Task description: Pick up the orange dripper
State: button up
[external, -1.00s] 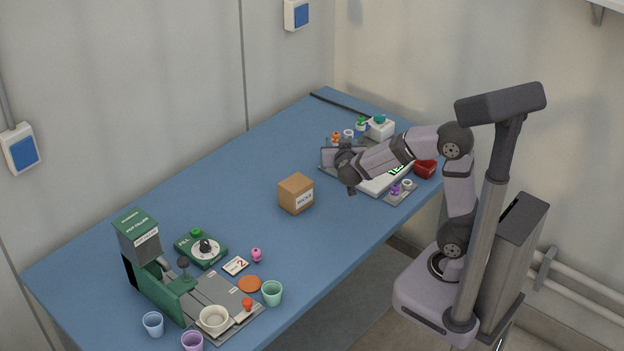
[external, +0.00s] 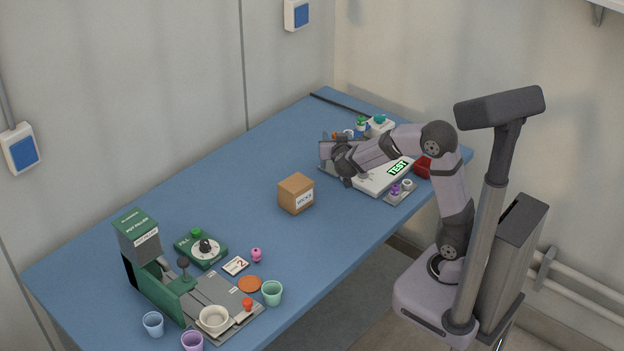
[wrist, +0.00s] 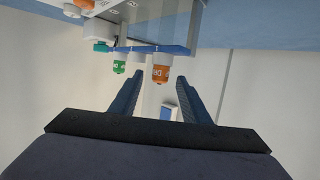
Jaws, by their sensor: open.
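The orange dripper (wrist: 162,70) shows in the wrist view, with a white body and an orange band, set at a blue rack (wrist: 172,49). The wrist picture looks upside down. In the external view only a bit of the orange dripper (external: 336,135) shows behind my wrist. My gripper (wrist: 160,79) is open and empty. Its two fingers point towards the dripper, which lines up with the gap between the fingertips. I cannot tell how far off it is. A green dripper (wrist: 119,67) is beside it at the same rack.
A white box with a teal top (external: 380,125) stands near the rack. A device with a TEST display (external: 398,167) lies under my forearm, with a red container (external: 423,167) beside it. A cardboard box (external: 296,193) stands mid-table; the blue table (external: 220,200) is clear around it.

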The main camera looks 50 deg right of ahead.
grip_shut()
notch_tip(320, 180, up, 10)
jog(key=p, duration=0.3)
dwell(0.5)
